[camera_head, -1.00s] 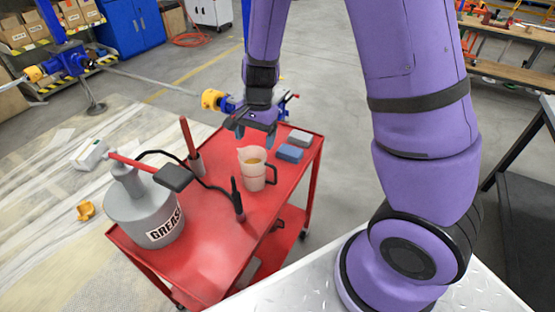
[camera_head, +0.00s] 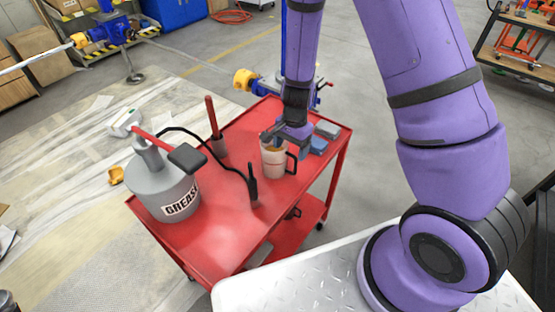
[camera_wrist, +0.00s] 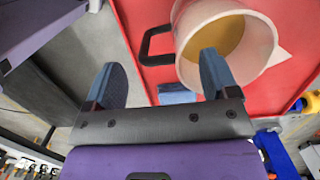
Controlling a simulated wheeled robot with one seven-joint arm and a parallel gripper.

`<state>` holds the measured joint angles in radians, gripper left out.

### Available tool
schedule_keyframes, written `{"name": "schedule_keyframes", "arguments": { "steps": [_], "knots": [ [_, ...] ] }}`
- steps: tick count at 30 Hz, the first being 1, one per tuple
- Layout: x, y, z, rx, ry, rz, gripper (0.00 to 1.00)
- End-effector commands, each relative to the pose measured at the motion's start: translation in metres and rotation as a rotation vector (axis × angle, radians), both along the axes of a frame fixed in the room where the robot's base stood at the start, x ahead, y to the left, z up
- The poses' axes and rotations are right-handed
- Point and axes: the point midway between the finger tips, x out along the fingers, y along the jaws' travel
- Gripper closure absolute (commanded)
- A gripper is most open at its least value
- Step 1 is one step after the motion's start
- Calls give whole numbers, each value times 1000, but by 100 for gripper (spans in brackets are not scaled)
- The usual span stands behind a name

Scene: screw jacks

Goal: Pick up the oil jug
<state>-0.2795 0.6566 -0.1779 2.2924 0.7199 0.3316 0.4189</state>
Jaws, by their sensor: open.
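The oil jug (camera_head: 273,162) is a whitish open jug with a dark handle and amber oil inside. It stands upright on the red cart (camera_head: 222,238). In the wrist view the jug (camera_wrist: 262,60) is at the upper right, its black handle (camera_wrist: 146,46) pointing left. My gripper (camera_head: 286,142) is open and empty, close above the jug's rim on the handle side. In the wrist view my gripper's fingers (camera_wrist: 160,62) are spread, with the handle between them and the right finger overlapping the jug's mouth. I cannot tell whether that finger touches the jug.
A grey grease can (camera_head: 162,190) with a red lever stands on the cart's left. A red-handled tool (camera_head: 214,128) and a dark upright tool (camera_head: 253,187) stand near the jug. A blue block (camera_head: 318,146) and grey block (camera_head: 327,129) lie behind it. The cart's front is clear.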

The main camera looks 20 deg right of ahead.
Motion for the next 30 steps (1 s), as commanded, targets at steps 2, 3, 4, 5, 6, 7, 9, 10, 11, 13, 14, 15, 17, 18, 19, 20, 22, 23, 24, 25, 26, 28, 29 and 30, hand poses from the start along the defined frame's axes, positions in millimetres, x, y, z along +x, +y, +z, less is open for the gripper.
{"name": "schedule_keyframes", "arguments": {
  "steps": [2,3,4,5,6,7,9,10,11,13,14,15,17,18,19,20,22,23,24,25,26,28,29,30],
  "knots": [
    [-1,-2,-11,1,4,-3,20],
    [-1,-4,-17,0,4,-4,20],
    [-2,-5,-21,0,5,-3,20],
    [-2,-5,-25,1,4,-3,20],
    [-2,-5,-30,1,5,-4,20],
    [-2,-4,-34,1,4,-3,20],
    [-2,-3,-40,1,3,0,20],
    [-3,-3,-43,0,3,-1,20],
    [-3,-3,-44,0,3,-1,20],
    [-3,-2,-46,0,2,-2,20],
    [-3,-2,-47,1,1,-2,20],
    [-3,-2,-47,1,1,-1,20],
    [-3,-2,-47,1,1,-1,20],
    [-3,-2,-47,1,1,-1,20],
    [-3,-2,-47,1,1,-1,20],
    [-3,-2,-47,1,1,-1,22],
    [-3,-2,-46,1,1,0,38],
    [-3,-2,-46,1,1,0,45],
    [-3,-2,-46,1,1,0,54],
    [-3,-2,-46,1,1,0,61],
    [-3,-2,-46,1,1,0,68],
    [-2,-2,-46,0,0,0,72],
    [-2,-2,-46,0,0,0,72],
    [-2,-2,-46,0,0,0,72]
  ]
}}
